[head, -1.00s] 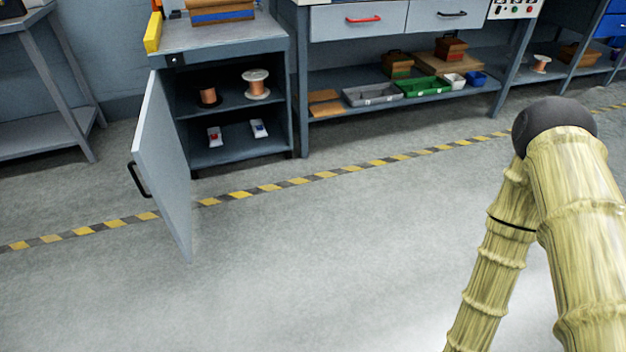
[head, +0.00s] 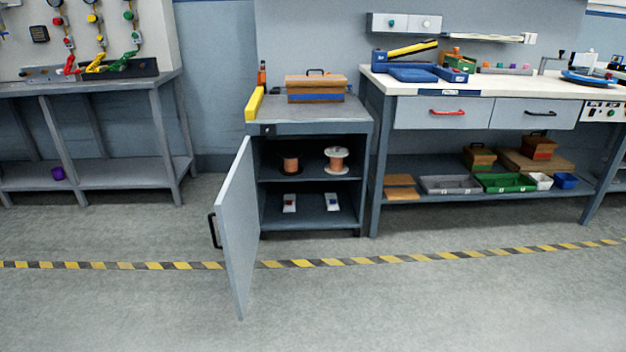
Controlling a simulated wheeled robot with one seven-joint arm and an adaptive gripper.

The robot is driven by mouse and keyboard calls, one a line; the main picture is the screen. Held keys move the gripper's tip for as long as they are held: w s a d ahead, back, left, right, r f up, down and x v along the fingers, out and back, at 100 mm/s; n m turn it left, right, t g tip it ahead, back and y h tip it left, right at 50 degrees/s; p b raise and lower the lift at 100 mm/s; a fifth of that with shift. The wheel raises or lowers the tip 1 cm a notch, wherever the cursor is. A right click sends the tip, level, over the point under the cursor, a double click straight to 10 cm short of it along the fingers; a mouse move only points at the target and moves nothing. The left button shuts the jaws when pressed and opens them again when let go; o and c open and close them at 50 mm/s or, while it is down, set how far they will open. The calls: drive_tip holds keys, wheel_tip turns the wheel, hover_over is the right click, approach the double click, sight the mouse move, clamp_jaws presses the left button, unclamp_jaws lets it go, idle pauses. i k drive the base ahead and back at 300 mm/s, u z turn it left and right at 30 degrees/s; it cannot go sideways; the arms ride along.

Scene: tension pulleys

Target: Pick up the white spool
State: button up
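A white spool (head: 337,160) with copper-coloured winding stands upright on the upper shelf of the open grey cabinet (head: 315,129). A darker spool (head: 291,163) with copper winding stands to its left on the same shelf, a small gap apart. The cabinet door (head: 236,230) is swung wide open toward me, at the left of the opening. My gripper and arm are not in view.
Two small white items (head: 290,203) lie on the cabinet's lower shelf. A wooden toolbox (head: 315,88) sits on top. A workbench (head: 480,88) stands to the right, a grey table (head: 90,86) to the left. The floor (head: 400,300) in front is clear, crossed by a yellow-black stripe.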

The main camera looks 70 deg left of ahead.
sight(336, 154)
drive_tip(key=z, duration=0.5)
drive_tip(key=k, duration=1.65)
drive_tip(key=u, duration=2.5)
drive_tip(key=i, duration=0.5)
drive_tip(key=u, duration=0.05)
